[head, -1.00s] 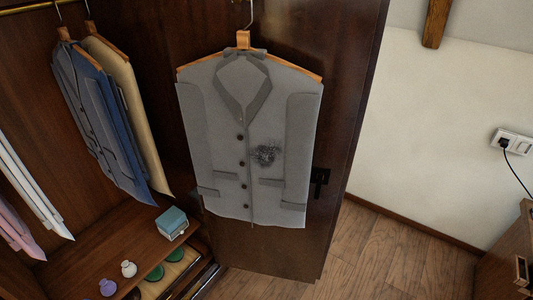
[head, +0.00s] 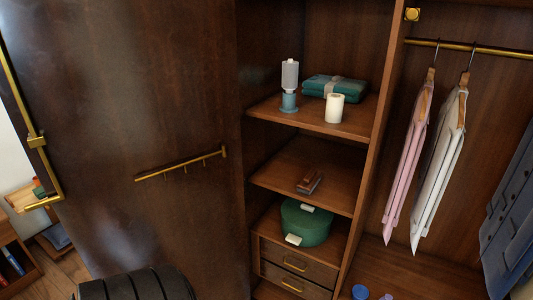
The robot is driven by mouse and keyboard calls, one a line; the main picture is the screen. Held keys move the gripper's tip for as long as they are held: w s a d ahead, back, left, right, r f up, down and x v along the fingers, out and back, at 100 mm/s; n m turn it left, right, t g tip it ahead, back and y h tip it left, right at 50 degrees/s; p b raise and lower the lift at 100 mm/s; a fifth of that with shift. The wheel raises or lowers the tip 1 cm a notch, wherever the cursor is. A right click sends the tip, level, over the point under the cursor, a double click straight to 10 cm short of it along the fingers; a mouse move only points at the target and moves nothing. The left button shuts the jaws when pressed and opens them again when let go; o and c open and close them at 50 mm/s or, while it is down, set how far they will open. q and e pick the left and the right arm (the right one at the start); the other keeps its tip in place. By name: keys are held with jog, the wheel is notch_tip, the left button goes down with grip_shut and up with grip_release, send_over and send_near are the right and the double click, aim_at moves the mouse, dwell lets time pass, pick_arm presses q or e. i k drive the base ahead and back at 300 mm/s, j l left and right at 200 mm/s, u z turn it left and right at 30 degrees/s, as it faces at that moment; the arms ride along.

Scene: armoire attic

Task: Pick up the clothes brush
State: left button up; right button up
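A small brown wooden object that looks like the clothes brush (head: 309,182) lies on the middle shelf (head: 285,170) of the armoire's shelf column. It lies alone there, near the shelf's front edge, with free room to its left. Its bristles cannot be made out at this size. Neither of my grippers shows in the head view.
The upper shelf holds a lint roller (head: 289,85), a white roll (head: 335,107) and folded teal cloth (head: 336,88). A green round box (head: 305,222) stands below the brush, above two drawers (head: 295,264). The open door (head: 120,120) fills the left. Clothes hang right.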

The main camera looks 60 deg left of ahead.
aim_at(309, 182)
jog(key=u, duration=1.4)
